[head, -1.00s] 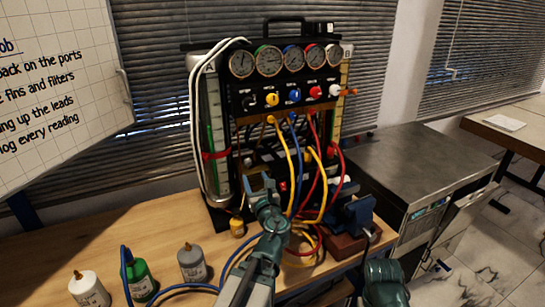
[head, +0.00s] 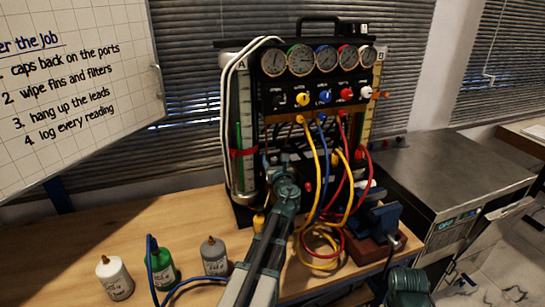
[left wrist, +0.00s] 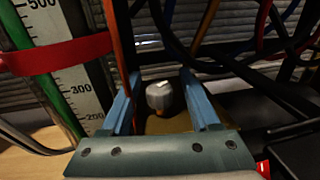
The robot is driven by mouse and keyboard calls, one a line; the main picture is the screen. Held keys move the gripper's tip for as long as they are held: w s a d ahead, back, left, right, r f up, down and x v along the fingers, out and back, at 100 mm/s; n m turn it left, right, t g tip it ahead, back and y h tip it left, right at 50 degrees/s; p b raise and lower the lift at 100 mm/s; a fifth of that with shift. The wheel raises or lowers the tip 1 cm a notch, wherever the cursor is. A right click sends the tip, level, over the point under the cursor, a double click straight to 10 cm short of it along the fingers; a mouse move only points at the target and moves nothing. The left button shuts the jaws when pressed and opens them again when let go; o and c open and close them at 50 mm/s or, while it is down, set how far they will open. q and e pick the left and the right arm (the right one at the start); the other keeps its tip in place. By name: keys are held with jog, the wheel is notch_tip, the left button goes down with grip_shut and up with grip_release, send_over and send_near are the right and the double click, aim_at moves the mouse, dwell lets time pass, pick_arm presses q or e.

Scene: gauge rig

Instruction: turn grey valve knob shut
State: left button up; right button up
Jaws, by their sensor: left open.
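The grey valve knob (left wrist: 159,95) shows in the left wrist view. It is a rounded grey cap with a white mark on top and an orange-brown part below. My left gripper (left wrist: 160,75) is open, with one blue finger on each side of the knob and visible gaps between. In the head view my left gripper (head: 281,160) is at the lower left front of the gauge rig (head: 262,104), and I cannot make out the grey knob there. My right gripper is not in view; only a teal part of my right arm shows at the bottom.
Yellow, red and blue hoses (head: 313,160) hang just right of my left gripper. A scaled tube (head: 245,140) with a red band stands to its left. A blue vise (head: 383,218) and several bottles (head: 214,257) stand on the wooden bench (head: 110,235). A grey cabinet (head: 455,170) is at the right.

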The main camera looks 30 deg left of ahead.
pick_arm(q)
jog(key=shift+w+a, duration=0.45)
jog(key=shift+a, duration=0.05)
jog(key=shift+c, duration=0.4)
grip_shut()
